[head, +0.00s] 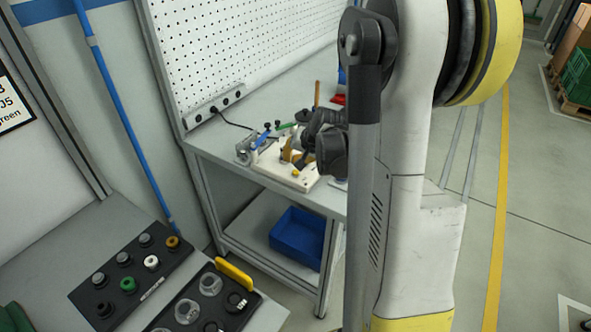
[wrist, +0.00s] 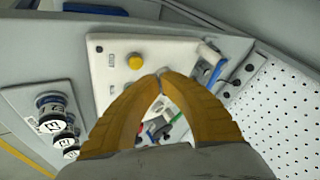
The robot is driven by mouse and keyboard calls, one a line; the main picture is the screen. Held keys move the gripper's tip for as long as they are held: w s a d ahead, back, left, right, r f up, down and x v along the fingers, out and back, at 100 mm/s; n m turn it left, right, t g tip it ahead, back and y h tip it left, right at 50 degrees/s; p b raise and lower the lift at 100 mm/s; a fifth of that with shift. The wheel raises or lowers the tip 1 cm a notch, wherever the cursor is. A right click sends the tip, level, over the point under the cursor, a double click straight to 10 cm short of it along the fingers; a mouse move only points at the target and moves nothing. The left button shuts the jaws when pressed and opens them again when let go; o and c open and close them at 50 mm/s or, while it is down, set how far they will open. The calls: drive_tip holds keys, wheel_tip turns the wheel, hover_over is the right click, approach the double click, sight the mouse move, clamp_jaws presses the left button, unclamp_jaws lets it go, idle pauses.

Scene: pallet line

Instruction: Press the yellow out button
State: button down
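The yellow button (wrist: 135,61) is a round knob on a white panel (wrist: 105,63) in the wrist view. Small labels on the panel are too small to read. The button also shows in the head view (head: 295,172), near the front edge of the white device on the bench. My gripper (wrist: 161,75) has two orange-brown fingers whose tips meet, with nothing seen between them. In the wrist view the tips lie just below and right of the button, apart from it in the picture. I cannot tell their height above the panel.
A blue-handled clamp (wrist: 214,74) sits at the device's right in the wrist view. Lidded jars (wrist: 52,125) stand at its left. A pegboard (head: 235,45) rises behind the bench. A blue bin (head: 297,238) is on the lower shelf. Black trays (head: 78,292) with knobs lie nearer.

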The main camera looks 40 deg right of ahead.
drive_tip(key=shift+r+p, duration=1.15)
drive_tip(key=shift+r, duration=0.75)
drive_tip(key=s+a+r+n, duration=0.2)
drive_tip(key=s+a+r, duration=0.15)
drive_tip(key=a, duration=0.35)
drive_tip(key=s+a+r+n, duration=0.2)
drive_tip(key=a+r, duration=0.3)
drive_tip(key=a, duration=0.2)
drive_tip(key=s+a+r+n, duration=0.2)
drive_tip(key=s+a+n, duration=0.3)
drive_tip(key=s+a, duration=0.7)
drive_tip(key=shift+s+a+n+y, duration=0.15)
drive_tip(key=shift+s+n+y, duration=0.2)
drive_tip(key=shift+s, duration=0.85)
